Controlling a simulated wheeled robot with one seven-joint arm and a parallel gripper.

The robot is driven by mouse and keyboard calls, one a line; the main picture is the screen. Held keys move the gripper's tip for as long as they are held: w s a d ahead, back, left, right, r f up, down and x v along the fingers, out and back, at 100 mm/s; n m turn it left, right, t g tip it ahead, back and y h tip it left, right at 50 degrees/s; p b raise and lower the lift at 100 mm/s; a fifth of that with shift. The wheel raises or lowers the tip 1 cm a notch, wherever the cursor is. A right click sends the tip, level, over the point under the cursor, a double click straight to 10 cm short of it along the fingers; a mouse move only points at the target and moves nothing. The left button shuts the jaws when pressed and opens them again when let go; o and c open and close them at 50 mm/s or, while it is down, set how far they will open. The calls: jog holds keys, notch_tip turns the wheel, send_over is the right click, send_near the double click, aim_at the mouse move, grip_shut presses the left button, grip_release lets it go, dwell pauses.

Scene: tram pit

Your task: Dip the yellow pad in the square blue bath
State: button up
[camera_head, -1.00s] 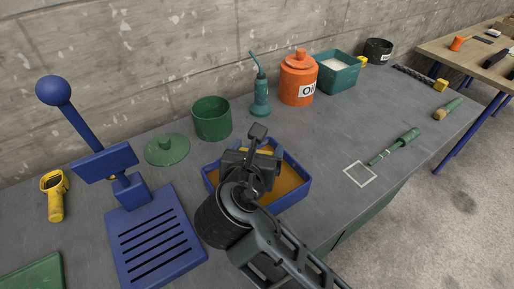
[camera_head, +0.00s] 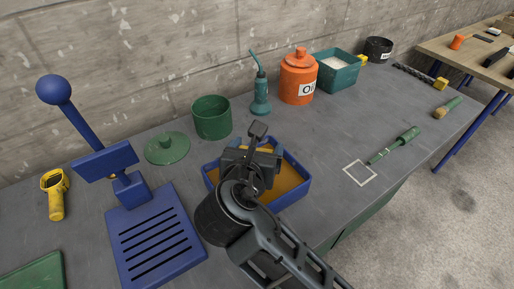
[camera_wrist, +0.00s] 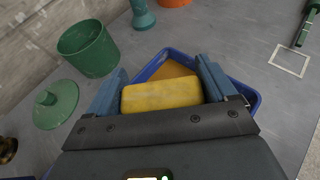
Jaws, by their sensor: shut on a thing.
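The yellow pad (camera_wrist: 162,95) is a rounded block between the two blue-grey fingers in the wrist view. My gripper (camera_wrist: 163,92) is shut on it. The square blue bath (camera_wrist: 243,92) lies below and beyond the pad, with orange-brown liquid or bottom inside. In the head view the bath (camera_head: 297,193) stands on the grey bench, and my gripper (camera_head: 245,150) is over its left and middle part. There my wrist and arm hide most of the pad. I cannot tell whether the pad touches what is in the bath.
A green pot (camera_head: 211,118), its lid (camera_head: 167,148), a teal oiler (camera_head: 260,97) and an orange oil can (camera_head: 298,80) stand behind the bath. A blue lever press (camera_head: 153,235) is at left. A white square outline (camera_head: 360,173) and green-handled tool (camera_head: 395,146) lie right.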

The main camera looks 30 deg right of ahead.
aim_at(258, 147)
notch_tip(258, 147, up, 2)
jog(key=shift+r+p, duration=0.25)
jog(key=shift+p, duration=0.3)
jog(key=shift+r, duration=1.15)
jog(key=shift+s, duration=0.1)
